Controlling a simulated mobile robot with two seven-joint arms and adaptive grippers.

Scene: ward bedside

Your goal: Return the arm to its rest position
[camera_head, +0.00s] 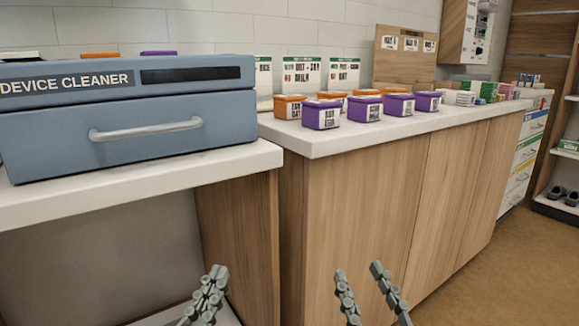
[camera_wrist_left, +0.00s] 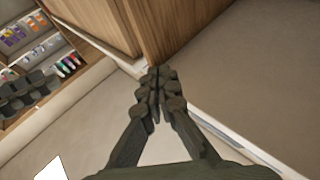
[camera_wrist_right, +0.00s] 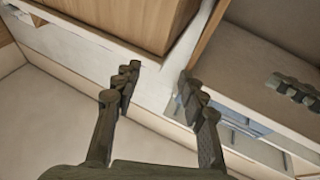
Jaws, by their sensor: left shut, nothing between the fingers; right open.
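My left gripper (camera_head: 212,290) is low in the head view, in front of the cabinet side below the counter. Its fingers are together with nothing between them, and the left wrist view (camera_wrist_left: 155,92) also shows them closed. My right gripper (camera_head: 362,285) is further right, in front of the wooden cabinet doors. Its fingers are spread apart and empty, as the right wrist view (camera_wrist_right: 155,88) also shows. Both grippers are below counter height, and neither holds anything. The rest of both arms is out of the head view.
A blue device cleaner (camera_head: 125,125) with a drawer handle stands on the left counter (camera_head: 150,180). Purple boxes (camera_head: 320,114) and orange boxes (camera_head: 289,106) stand on the right counter (camera_head: 330,140). Wooden cabinets (camera_head: 400,210) lie just beyond the grippers. Floor (camera_head: 510,270) is clear at right.

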